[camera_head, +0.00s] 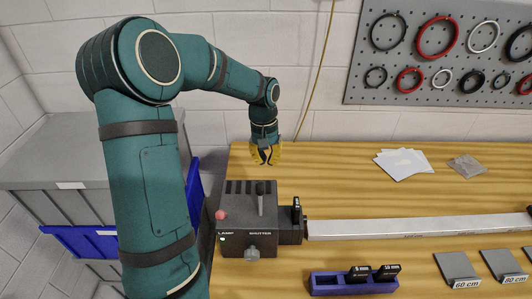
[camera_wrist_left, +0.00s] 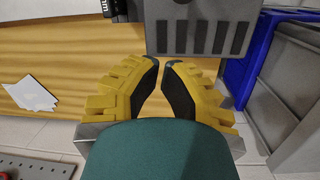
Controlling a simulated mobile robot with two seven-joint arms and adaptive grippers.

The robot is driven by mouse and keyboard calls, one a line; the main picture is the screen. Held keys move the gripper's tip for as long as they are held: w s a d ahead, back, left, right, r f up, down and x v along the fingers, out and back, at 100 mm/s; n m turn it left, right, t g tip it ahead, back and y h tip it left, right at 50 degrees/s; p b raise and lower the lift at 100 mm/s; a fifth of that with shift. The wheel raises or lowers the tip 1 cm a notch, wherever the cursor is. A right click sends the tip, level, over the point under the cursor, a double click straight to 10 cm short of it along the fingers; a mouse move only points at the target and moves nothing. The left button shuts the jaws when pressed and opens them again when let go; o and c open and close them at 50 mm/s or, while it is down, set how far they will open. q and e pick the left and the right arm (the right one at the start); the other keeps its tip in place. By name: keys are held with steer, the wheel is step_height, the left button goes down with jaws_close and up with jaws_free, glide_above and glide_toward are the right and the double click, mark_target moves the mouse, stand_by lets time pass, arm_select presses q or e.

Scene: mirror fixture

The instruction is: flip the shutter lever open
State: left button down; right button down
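The dark grey lamp box (camera_head: 235,205) stands on the wooden table, with "LAMP" and "SHUTTER" printed on its front edge. The slotted part of the box (camera_wrist_left: 203,37) shows beyond the tips; the lever does not show there. My right gripper is out of view.
A pink-red knob (camera_head: 221,214) and a grey front knob (camera_head: 252,253) sit on the box. A pale rail (camera_head: 410,227) runs right from it. A blue holder (camera_head: 330,283) with black pieces is in front. White papers (camera_head: 404,163) lie at the back; the table behind the rail is mostly clear.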

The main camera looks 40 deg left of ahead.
mark_target(260, 199)
arm_select(q)
steer(key=f, duration=0.5)
steer(key=shift+s+d+f, duration=0.15)
steer(key=shift+d+f, duration=0.05)
steer(key=shift+d, duration=0.1)
steer(key=shift+s+d, duration=0.15)
steer(key=shift+s, duration=0.1)
steer(key=shift+s+d+r+p, duration=0.2)
steer(key=shift+s+d+r, duration=0.15)
steer(key=shift+s, duration=0.3)
steer(key=shift+s+d+r+p, duration=0.15)
steer(key=shift+s+d+r, duration=0.2)
steer(key=shift+s, duration=0.3)
steer(key=shift+f, duration=0.1)
